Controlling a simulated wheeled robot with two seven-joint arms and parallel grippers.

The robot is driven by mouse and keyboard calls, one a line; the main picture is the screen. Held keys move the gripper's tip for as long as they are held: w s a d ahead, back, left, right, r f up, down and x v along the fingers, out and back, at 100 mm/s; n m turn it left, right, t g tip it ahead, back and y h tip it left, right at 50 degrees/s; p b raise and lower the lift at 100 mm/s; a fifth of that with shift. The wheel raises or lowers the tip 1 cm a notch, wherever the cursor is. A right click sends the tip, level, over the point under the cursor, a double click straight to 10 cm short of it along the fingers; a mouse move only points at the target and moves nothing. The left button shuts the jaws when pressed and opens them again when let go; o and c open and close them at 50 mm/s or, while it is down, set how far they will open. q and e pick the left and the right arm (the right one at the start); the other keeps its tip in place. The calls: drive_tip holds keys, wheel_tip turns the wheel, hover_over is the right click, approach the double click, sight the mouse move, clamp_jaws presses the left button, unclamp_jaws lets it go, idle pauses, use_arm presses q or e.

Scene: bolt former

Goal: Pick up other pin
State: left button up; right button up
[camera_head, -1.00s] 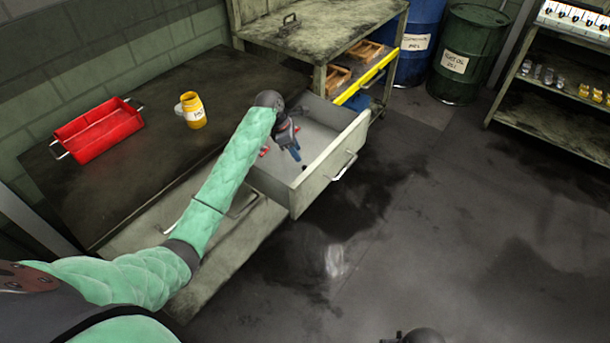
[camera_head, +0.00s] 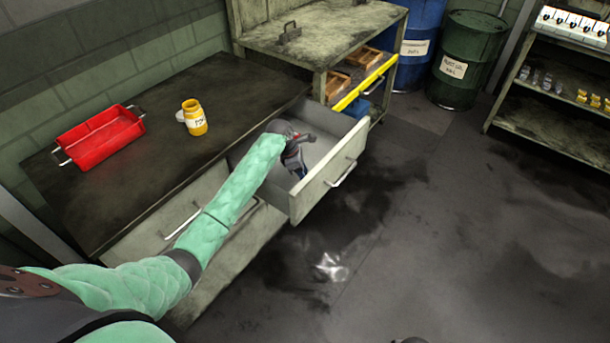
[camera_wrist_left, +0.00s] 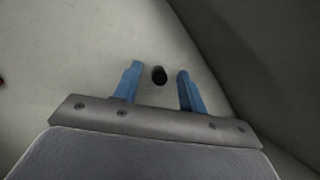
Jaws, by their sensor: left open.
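My left gripper (camera_head: 300,171) reaches down into the open drawer (camera_head: 333,181) in the head view. In the left wrist view, my left gripper (camera_wrist_left: 157,88) is open, its two blue fingers apart. A small dark round pin (camera_wrist_left: 159,75), seen nearly end-on, stands on the pale drawer floor between the fingertips, with a gap to each finger. The pin is hidden behind the gripper in the head view. A bit of something red (camera_wrist_left: 2,83) shows at the left edge of the wrist view.
The drawer wall (camera_wrist_left: 225,60) is close beside the right finger. A red tray (camera_head: 100,137) and a yellow jar (camera_head: 195,117) stand on the dark worktop (camera_head: 150,185). A shelf bench (camera_head: 320,40) and barrels stand behind.

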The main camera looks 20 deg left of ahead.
use_arm(q)
drive_tip(key=shift+f, duration=0.15)
clamp_jaws()
